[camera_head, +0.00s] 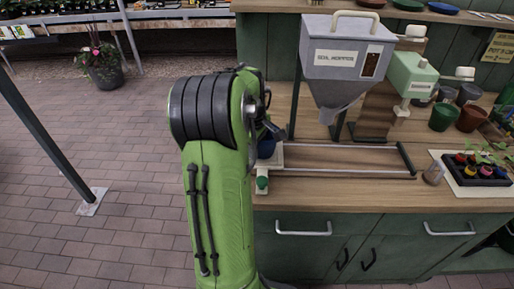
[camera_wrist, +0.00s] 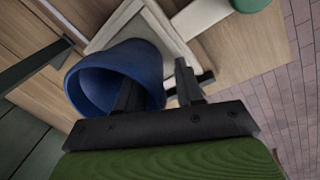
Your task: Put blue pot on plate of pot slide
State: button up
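The blue pot (camera_head: 266,148) is at the left end of the pot slide (camera_head: 345,174), partly hidden by my arm in the head view. In the wrist view, the pot (camera_wrist: 92,75) has its opening turned toward the lower left. A pale square plate (camera_wrist: 174,40) lies behind and around it; I cannot tell whether the pot's base rests fully on it. My gripper (camera_wrist: 158,82) has its fingers apart, one overlapping the pot's opening and one outside to the right. A gap shows between the outer finger and the pot. The head view hides my fingers.
The soil hopper (camera_head: 345,60) stands behind the slide, with a green machine (camera_head: 410,75) to its right. A seedling tray (camera_head: 480,172) and small cup (camera_head: 434,173) are at the bench's right. A green knob (camera_head: 262,184) is at the slide's front left.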

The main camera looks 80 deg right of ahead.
notch_tip(320, 180, up, 11)
jog(key=a+p, duration=0.1)
jog(key=p, duration=0.2)
jog(key=shift+w+a+r, duration=0.2)
jog(key=shift+w+a, duration=0.05)
jog(key=shift+a, duration=0.15)
jog(key=w+a+r+n+t, duration=0.1)
jog(key=w+a, duration=0.4)
jog(key=a, duration=0.3)
jog(key=w+a+r+t, duration=0.2)
jog(key=w+a, duration=0.2)
jog(key=a, duration=0.4)
jog(key=w+a+r+n+t, duration=0.1)
jog(key=w+a, duration=0.4)
jog(key=a, duration=0.3)
jog(key=s+a+f+t+y, duration=0.1)
jog(key=s+a, duration=0.1)
jog(key=a, duration=0.5)
jog(key=s+a+f+n+t+y, duration=0.1)
jog(key=s+a, duration=0.2)
jog(key=a, duration=0.5)
jog(key=shift+s+a+f, duration=0.2)
jog(key=shift+s+a, duration=0.1)
jog(key=shift+s, duration=0.05)
